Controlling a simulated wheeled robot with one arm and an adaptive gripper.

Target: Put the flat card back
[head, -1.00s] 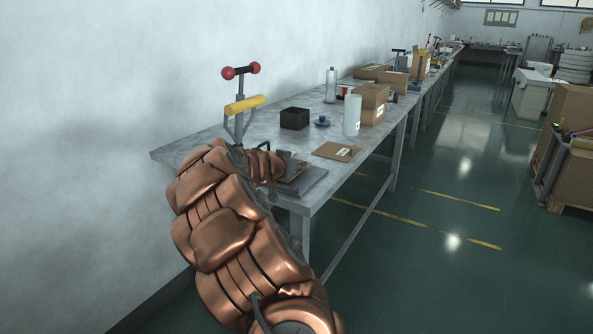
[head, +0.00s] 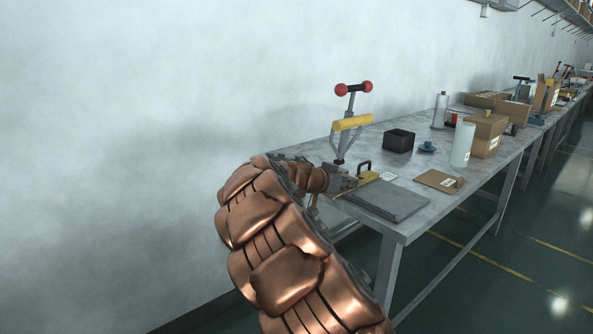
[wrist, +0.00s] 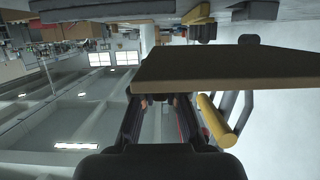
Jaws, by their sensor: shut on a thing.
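A flat brown card (wrist: 215,72) spans the upper right of the wrist view, seen at a slant. My gripper (wrist: 158,100) is shut on its near edge. In the head view my gripper (head: 342,178) is at the table's near left end, beside the lever press with a yellow bar (head: 352,123) and red knobs. The held card cannot be made out clearly there. Another flat brown piece (head: 440,180) with a white label lies on the table, right of the dark grey slab (head: 388,200). The yellow bar also shows in the wrist view (wrist: 214,121), right of my fingers.
The grey table (head: 412,228) runs back along the wall. A black open box (head: 398,141), a blue piece (head: 427,147), a white cylinder (head: 462,145) and a cardboard box (head: 486,134) stand behind. A small black handle (head: 363,168) is close to my gripper.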

